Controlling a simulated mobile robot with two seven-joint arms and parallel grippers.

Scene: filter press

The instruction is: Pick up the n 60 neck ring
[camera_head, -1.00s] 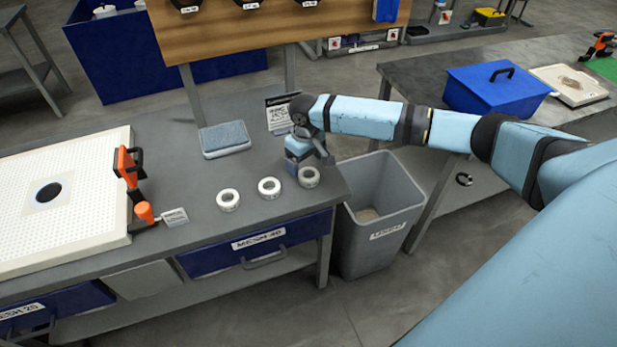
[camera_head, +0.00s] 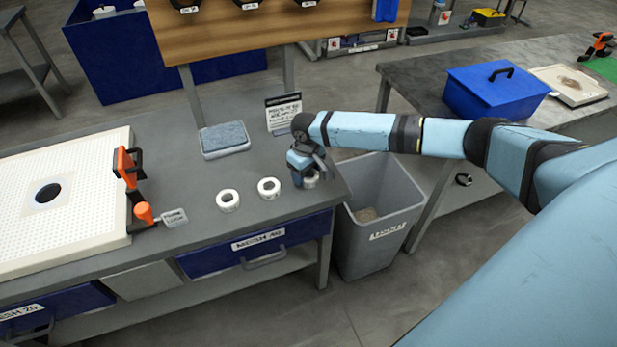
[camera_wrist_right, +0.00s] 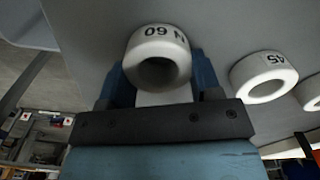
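The n 60 neck ring (camera_wrist_right: 160,40) is a white ring with "60" on its side, upside down in the right wrist view. In the head view it is the rightmost of three rings, near the bench's right corner, and only its edge (camera_head: 311,182) shows. My right gripper (camera_wrist_right: 163,75) points at it, with one blue finger on each side. The fingers look open, and contact with the ring cannot be made out. In the head view the right gripper (camera_head: 302,174) hides most of the ring. My left gripper is in neither view.
A ring marked 45 (camera_wrist_right: 262,77) lies beside it; in the head view the two other rings (camera_head: 269,188) (camera_head: 228,200) are to its left. A grey bin (camera_head: 378,230) stands off the bench's right end. A sign (camera_head: 283,113) and blue-grey pad (camera_head: 224,138) are behind.

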